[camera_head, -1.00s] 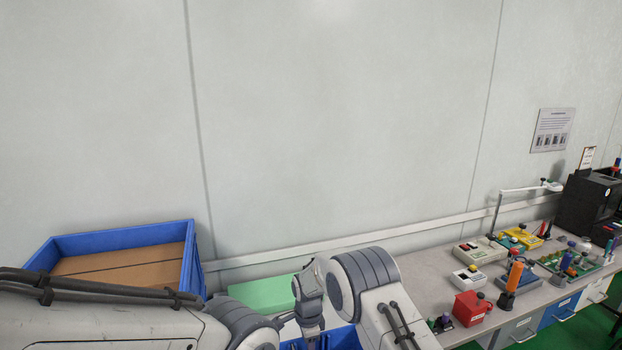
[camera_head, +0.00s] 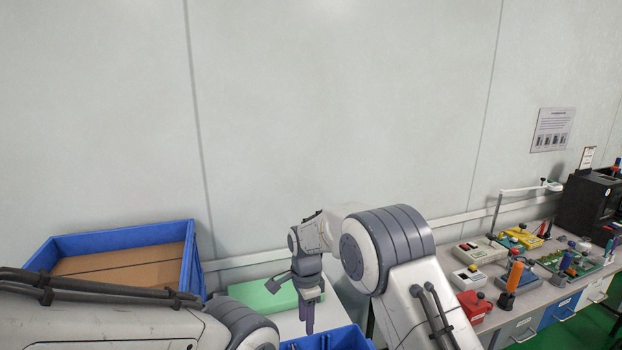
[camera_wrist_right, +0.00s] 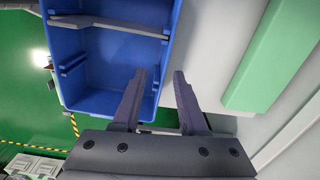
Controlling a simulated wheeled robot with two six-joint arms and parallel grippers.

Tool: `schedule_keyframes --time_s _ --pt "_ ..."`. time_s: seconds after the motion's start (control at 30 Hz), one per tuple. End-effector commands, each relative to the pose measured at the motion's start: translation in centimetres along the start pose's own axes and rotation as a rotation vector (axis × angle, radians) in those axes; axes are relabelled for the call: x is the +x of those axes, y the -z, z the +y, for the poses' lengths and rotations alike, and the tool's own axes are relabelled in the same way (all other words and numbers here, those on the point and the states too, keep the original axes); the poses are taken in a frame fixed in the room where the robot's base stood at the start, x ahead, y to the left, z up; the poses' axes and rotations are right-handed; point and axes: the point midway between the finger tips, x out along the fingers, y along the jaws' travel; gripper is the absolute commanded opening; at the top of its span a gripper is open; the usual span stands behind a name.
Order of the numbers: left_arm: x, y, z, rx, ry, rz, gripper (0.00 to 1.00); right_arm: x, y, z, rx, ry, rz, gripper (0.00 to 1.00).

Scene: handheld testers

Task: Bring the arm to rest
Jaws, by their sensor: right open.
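My right arm (camera_head: 405,270) rises from the bottom of the head view and bends over to the left. Its gripper (camera_head: 308,322) points down beside the near blue bin, with the fingers seen nearly edge-on. In the right wrist view the gripper (camera_wrist_right: 159,76) is open, with nothing between its two dark fingers. The fingertips show over the right edge of the blue bin (camera_wrist_right: 110,75); I cannot tell their height above it. My left arm (camera_head: 110,325) comes in from the left along the bottom edge; its gripper is out of view.
A blue crate (camera_head: 125,237) with cardboard inside stands at the left by the wall. A green block (camera_head: 265,295) lies on a pale surface behind my right gripper. A grey bench (camera_head: 540,290) with testers, a red box (camera_head: 473,307) and a lamp runs along the right.

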Motion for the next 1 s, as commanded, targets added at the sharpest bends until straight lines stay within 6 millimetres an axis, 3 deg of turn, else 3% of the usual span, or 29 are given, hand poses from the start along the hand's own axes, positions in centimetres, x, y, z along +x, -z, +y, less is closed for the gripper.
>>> schedule_keyframes --time_s 0.07,0.2,0.43,0.6,0.7,0.83,1.0 --pt "0.0 0.0 0.0 0.0 0.0 0.0 0.42 -2.7 -1.6 1.8 -0.136 0.01 -0.005 0.42" --pt "0.0 0.0 0.0 0.0 0.0 0.0 0.42 -7.4 -4.6 7.2 -0.474 0.023 -0.015 0.42" --pt "0.0 0.0 0.0 0.0 0.0 0.0 0.42 -12.2 -7.7 18.6 -1.06 0.051 -0.026 0.42" --pt "0.0 0.0 0.0 0.0 0.0 0.0 0.42 -13.1 -8.4 27.1 -1.457 0.074 -0.028 0.42" --pt "0.0 0.0 0.0 0.0 0.0 0.0 0.42 -12.8 -8.3 30.8 -1.632 0.085 -0.027 0.42" --pt "0.0 0.0 0.0 0.0 0.0 0.0 0.42 -12.3 -8.0 33.5 -1.77 0.092 -0.026 0.42" --pt "0.0 0.0 0.0 0.0 0.0 0.0 0.42 -12.1 -7.9 34.5 -1.819 0.093 -0.028 0.42"
